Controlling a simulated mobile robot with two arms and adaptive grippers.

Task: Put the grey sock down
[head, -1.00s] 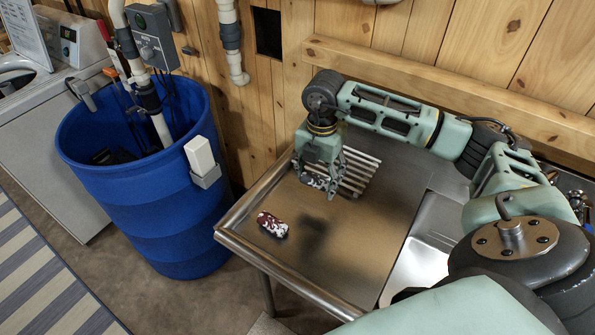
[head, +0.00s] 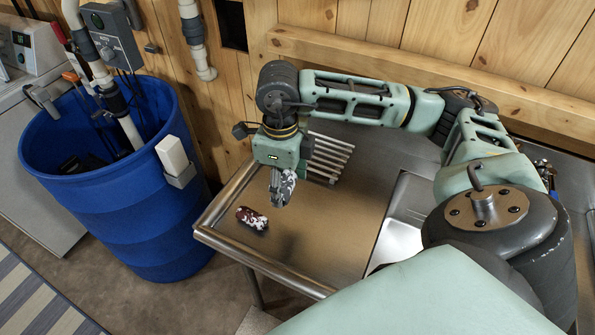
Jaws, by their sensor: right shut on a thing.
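The grey sock (head: 287,186) is a rolled bundle with a grey and white pattern. My right gripper (head: 279,199) is shut on it and holds it over the steel drainboard (head: 335,225); the fingers hide part of it. I cannot tell whether the sock touches the surface. A maroon and white patterned bundle (head: 251,218) lies on the drainboard, just left of and nearer than the gripper. My left gripper is out of view.
A slatted rack (head: 328,158) lies on the drainboard behind the gripper. The sink basin (head: 403,220) is to the right. A blue barrel (head: 125,205) stands on the floor at left. Bare steel lies in front of the gripper.

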